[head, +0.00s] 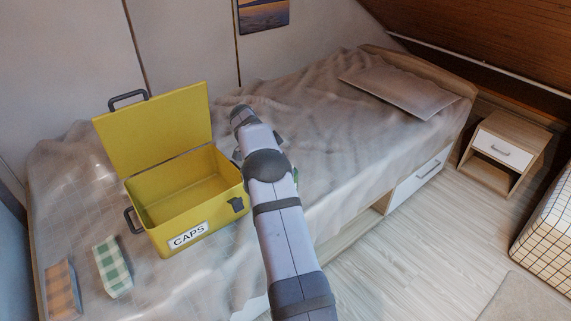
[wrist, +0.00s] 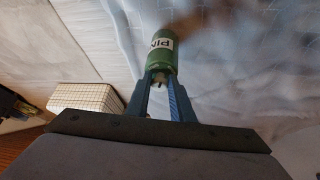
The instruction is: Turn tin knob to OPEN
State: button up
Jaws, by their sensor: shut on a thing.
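A green cylindrical tin (wrist: 161,56) with a white label, partly readable as "PIN", shows in the wrist view. My gripper (wrist: 161,78) is shut on its near end, one finger on each side. A small dark part shows between the fingers; I cannot tell whether it is the knob. No OPEN marking is readable. In the head view my arm hides the gripper and most of the tin; only a sliver of green shows beside the arm.
An open yellow box (head: 190,240) labelled CAPS stands on the bed (head: 330,120), left of my arm. A green checked block (head: 113,267) and an orange checked block (head: 62,290) lie left of it. A pillow (head: 400,90) lies at the far end. A nightstand (head: 505,150) stands right.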

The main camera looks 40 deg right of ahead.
jog(key=shift+a+f, duration=0.1)
jog(key=shift+f, duration=0.05)
jog(key=o, duration=0.9)
jog(key=shift+a+r, duration=0.1)
jog(key=shift+r, duration=0.3)
jog(key=shift+v, duration=3.3)
